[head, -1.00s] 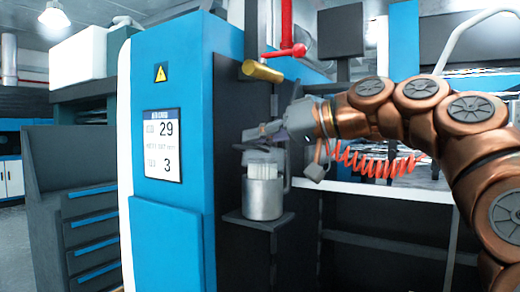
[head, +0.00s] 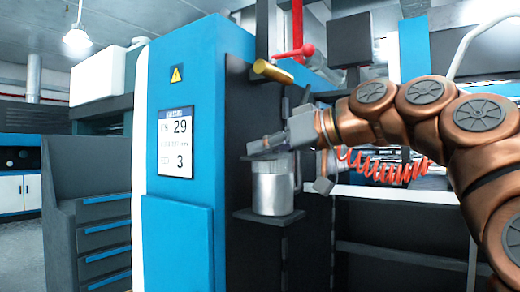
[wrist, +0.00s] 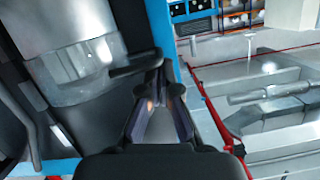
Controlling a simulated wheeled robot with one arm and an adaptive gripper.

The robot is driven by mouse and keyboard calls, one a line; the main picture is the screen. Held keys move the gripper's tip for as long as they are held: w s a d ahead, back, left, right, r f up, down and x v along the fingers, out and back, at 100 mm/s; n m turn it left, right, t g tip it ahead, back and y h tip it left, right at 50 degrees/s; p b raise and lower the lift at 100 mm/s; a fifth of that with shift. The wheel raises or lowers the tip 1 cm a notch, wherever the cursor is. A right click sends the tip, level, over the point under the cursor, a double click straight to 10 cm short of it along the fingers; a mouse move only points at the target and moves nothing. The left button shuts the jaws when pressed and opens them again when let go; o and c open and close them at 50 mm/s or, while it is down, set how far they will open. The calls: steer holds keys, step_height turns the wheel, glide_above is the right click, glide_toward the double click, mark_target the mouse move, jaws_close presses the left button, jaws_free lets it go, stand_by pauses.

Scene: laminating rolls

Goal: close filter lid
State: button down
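The filter housing is a grey metal canister (head: 272,192) on a small dark shelf at the side of the blue machine in the head view. A lighter grey band that may be the lid (head: 272,163) shows at its top, partly hidden by my gripper. My gripper (head: 258,146) lies nearly level just above the canister's top. In the wrist view, the canister (wrist: 72,62) is at upper left, and a dark bar like a handle (wrist: 135,68) reaches toward my fingertips. My fingers (wrist: 164,88) converge and look shut, with nothing clearly held between them.
The blue machine (head: 180,235) with a display panel stands left of the canister. A brass-coloured cylinder (head: 272,71) and a red pipe (head: 298,35) are above it. A red coiled hose (head: 385,168) hangs behind my arm. A white-edged shelf (head: 400,195) lies to the right.

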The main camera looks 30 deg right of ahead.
steer(key=shift+f, duration=0.15)
steer(key=r+p, duration=0.1)
steer(key=r, duration=0.1)
steer(key=d+r+p, duration=0.1)
steer(key=r+p, duration=0.1)
steer(key=shift+s+r+p, duration=0.1)
steer(key=shift+r+p, duration=0.2)
steer(key=shift+r, duration=0.05)
steer(key=v, duration=0.9)
steer(key=shift+f+p, duration=0.2)
steer(key=shift+p, duration=0.15)
steer(key=shift+s+d, duration=0.1)
